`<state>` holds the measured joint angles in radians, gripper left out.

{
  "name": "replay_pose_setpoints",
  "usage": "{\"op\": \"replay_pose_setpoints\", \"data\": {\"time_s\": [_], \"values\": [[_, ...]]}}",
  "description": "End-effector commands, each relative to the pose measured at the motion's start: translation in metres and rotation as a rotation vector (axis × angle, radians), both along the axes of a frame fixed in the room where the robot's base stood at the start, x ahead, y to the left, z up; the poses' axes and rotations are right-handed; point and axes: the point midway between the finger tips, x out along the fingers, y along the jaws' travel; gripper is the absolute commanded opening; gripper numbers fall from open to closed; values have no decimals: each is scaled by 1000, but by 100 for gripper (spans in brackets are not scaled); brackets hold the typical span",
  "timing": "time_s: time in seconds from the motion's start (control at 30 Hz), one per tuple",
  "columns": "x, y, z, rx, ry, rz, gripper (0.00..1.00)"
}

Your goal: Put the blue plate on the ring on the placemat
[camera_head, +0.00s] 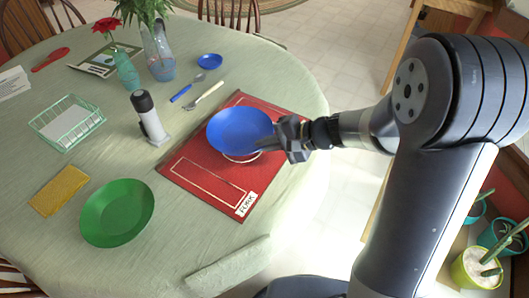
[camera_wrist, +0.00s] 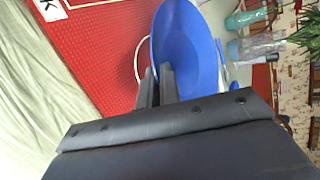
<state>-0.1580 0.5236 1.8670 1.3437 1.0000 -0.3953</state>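The blue plate (camera_head: 240,129) is over the red placemat (camera_head: 180,170), above the white ring (camera_head: 243,158), whose near edge shows below the plate. The plate hides the rest of the ring, and I cannot tell whether it touches the mat. My gripper (camera_head: 279,140) is at the plate's right edge. In the wrist view the plate (camera_wrist: 200,55) rises from between the two close fingertips of my gripper (camera_wrist: 158,75), which look shut on its rim. The red mat (camera_wrist: 100,50) and part of the ring's outline show beside it.
A green plate (camera_head: 116,212), yellow cloth (camera_head: 59,190), wire basket (camera_head: 67,122) and dark-topped bottle (camera_head: 149,117) stand left of the mat. A fork (camera_head: 205,95), blue-handled spoon (camera_head: 187,88), small blue dish (camera_head: 210,61) and vases (camera_head: 159,52) are behind.

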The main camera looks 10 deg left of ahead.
Motion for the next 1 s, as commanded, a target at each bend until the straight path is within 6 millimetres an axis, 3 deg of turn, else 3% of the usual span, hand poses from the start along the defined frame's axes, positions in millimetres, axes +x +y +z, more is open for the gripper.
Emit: {"op": "replay_pose_setpoints", "data": {"time_s": [0.13,0.27,0.63,0.77,1.0], "values": [[0,0,-24,0,6,-1,0],[0,0,-35,0,3,-2,0],[0,0,-38,1,0,-2,0],[0,0,-37,0,1,-2,13],[0,0,-36,0,1,-2,13]]}}
